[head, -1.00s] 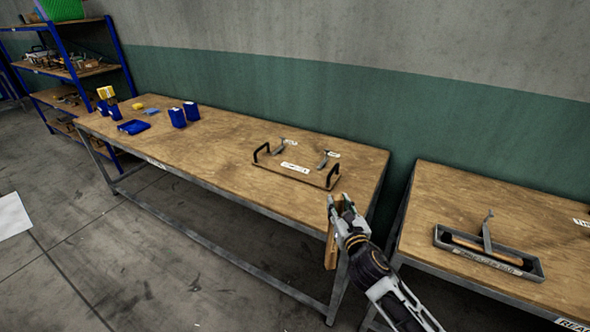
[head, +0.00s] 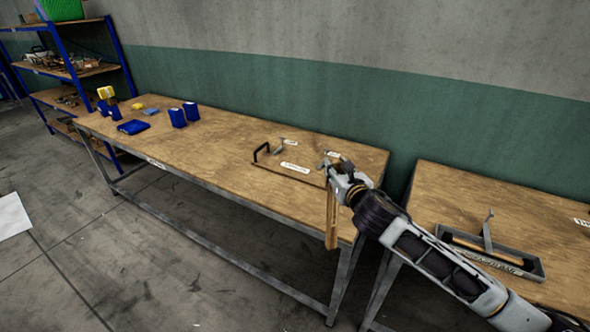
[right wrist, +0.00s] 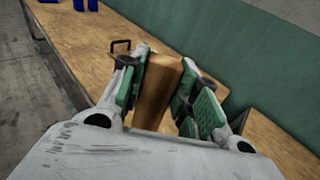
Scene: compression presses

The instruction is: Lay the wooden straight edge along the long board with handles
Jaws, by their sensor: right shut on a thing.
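My right gripper (head: 336,168) is shut on the wooden straight edge (head: 331,215), which hangs down upright from it at the right end of the long table. In the right wrist view the straight edge (right wrist: 158,88) sits between the two green-padded fingers. The long board with handles (head: 270,172) lies on the table just left of the gripper. Its left black handle (head: 262,150) shows, and also in the right wrist view (right wrist: 121,45). Its right handle is hidden behind my gripper. My left gripper is not in view.
A second table at right bears a grey tray (head: 527,268). Metal clamps (head: 279,146) lie behind the board. The table's middle is clear.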

